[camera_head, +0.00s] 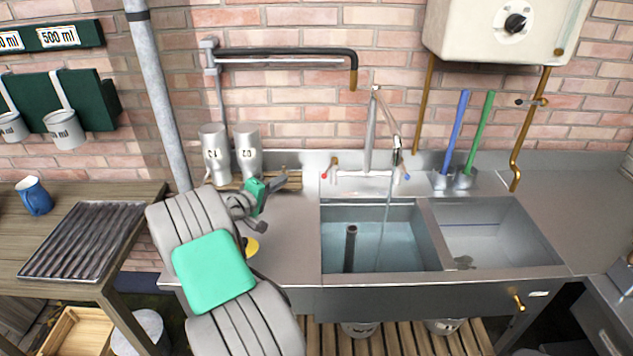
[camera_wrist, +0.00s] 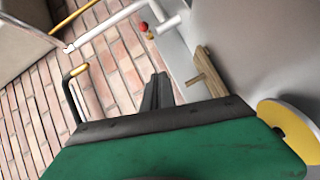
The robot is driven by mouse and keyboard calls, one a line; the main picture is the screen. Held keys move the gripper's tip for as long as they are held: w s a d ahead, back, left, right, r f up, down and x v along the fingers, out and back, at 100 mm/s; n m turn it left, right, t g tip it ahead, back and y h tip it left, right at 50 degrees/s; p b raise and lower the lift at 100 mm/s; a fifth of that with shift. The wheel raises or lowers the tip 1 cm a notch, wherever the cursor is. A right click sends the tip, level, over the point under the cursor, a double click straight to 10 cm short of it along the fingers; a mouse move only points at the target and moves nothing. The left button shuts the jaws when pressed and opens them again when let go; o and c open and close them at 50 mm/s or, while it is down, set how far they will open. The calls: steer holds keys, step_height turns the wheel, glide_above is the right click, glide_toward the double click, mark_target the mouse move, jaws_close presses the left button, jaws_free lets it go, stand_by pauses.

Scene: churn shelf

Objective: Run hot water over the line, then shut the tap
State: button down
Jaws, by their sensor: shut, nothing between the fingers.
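The tap (camera_head: 370,135) stands behind the sink, and a thin stream of water (camera_head: 387,205) falls from its spout into the left basin (camera_head: 328,225). That basin holds bluish water around a dark upright pipe (camera_head: 351,248). A red-marked handle (camera_head: 333,161) is left of the tap and a blue-marked one (camera_head: 406,176) is right. The red mark also shows in the wrist view (camera_wrist: 143,26). My gripper (camera_head: 280,183) is shut and empty, left of the red handle and apart from it; its dark fingers (camera_wrist: 157,90) show in the wrist view. I cannot make out a line.
A black-sleeved swing pipe (camera_head: 285,52) hangs above. Blue (camera_head: 455,130) and green (camera_head: 481,130) handles stand right of the tap. The right basin (camera_head: 490,235) holds little or no water.

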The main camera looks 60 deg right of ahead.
steer(key=s+d+p, duration=0.1)
steer(key=s+d, duration=0.2)
steer(key=d, duration=0.2)
steer(key=s+d+f+p, duration=0.1)
steer(key=s+d+p, duration=0.1)
steer(key=d, duration=0.4)
steer(key=shift+s+d+f+g+h+p, duration=0.15)
steer(key=shift+s+f+g+h+p, duration=0.2)
steer(key=shift+s, duration=0.45)
steer(key=shift+r, duration=0.1)
